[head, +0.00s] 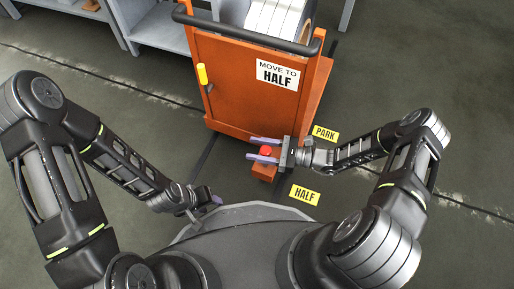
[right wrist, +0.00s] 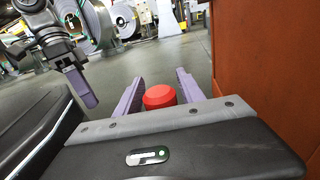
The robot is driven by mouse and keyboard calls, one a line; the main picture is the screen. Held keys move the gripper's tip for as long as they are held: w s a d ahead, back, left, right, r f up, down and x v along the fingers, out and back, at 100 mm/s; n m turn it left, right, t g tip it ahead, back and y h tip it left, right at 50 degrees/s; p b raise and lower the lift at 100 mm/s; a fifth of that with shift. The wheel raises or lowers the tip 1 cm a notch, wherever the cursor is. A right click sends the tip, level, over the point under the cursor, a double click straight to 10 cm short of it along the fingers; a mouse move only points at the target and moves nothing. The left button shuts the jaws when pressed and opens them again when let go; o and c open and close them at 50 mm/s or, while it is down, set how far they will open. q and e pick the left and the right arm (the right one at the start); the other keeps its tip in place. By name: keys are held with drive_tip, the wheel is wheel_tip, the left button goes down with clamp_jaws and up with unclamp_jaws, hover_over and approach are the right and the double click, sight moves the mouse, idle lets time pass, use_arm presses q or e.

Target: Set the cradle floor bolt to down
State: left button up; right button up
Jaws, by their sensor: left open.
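The orange cradle (head: 245,95) stands in front of me, carrying a steel coil. A red round knob (head: 266,152) sits on a small orange block (head: 263,172) low at its near side; this looks like the floor bolt. My right gripper (head: 264,149) is open, its two lilac fingers on either side of the knob. In the right wrist view the red knob (right wrist: 160,97) shows between the fingers with gaps on both sides. My left gripper (head: 208,203) is open and empty, low and left of the block. How far down the bolt is cannot be told.
A yellow handle (head: 202,74) is on the cradle's left edge, and a dark bar (head: 245,35) runs along its top. A sign (head: 277,75) reads MOVE TO HALF. Floor labels read PARK (head: 325,133) and HALF (head: 304,194). Grey shelving (head: 160,25) stands behind left.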

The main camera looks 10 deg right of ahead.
clamp_jaws()
idle(1.1)
